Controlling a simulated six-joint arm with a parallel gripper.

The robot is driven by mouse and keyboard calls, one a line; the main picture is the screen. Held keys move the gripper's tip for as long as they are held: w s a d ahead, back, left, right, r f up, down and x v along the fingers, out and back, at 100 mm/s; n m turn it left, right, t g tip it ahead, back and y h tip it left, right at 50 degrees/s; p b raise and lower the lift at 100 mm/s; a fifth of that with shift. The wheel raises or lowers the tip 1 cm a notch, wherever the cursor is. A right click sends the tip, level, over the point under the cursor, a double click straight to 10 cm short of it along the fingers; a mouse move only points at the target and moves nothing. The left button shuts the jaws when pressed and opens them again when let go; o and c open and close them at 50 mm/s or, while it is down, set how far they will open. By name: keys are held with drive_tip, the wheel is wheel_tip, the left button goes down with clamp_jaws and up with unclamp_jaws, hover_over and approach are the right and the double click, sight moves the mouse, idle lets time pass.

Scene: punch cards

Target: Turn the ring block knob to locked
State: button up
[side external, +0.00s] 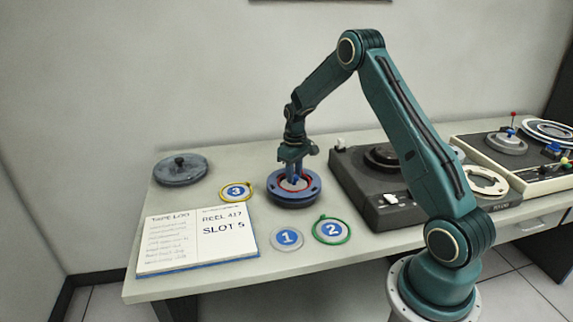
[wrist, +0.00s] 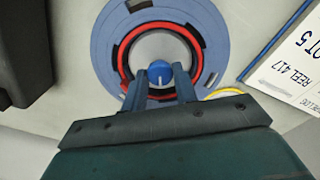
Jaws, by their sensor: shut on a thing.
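The ring block (side external: 293,195) is a round blue ring with a red inner band, lying flat on the table in the side view. It fills the top of the wrist view (wrist: 110,30). The blue knob (wrist: 160,73), with a white line on top, sits toward the near side of the ring's pale centre. My gripper (wrist: 163,84) points down over the ring, with its two blue fingers on either side of the knob, shut on it. In the side view my gripper (side external: 295,183) hides most of the knob. I cannot read any locked mark.
An open log book (side external: 198,240) reads "REEL 417, SLOT 5". Tags 3 (side external: 238,191), 1 (side external: 287,238) and 2 (side external: 332,229) lie near the ring. A dark lid (side external: 181,170) lies at the back left. A black tape deck (side external: 400,208) stands close on the right.

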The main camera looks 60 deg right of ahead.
drive_tip(key=m, duration=0.6)
drive_tip(key=shift+m, duration=0.4)
drive_tip(key=m, duration=0.5)
drive_tip(key=shift+r+m, duration=0.1)
drive_tip(key=shift+m, duration=0.2)
drive_tip(key=o, duration=1)
drive_tip(key=shift+c, duration=0.2)
drive_tip(key=shift+r, duration=0.1)
wheel_tip(320, 180, up, 14)
drive_tip(key=shift+f, duration=0.2)
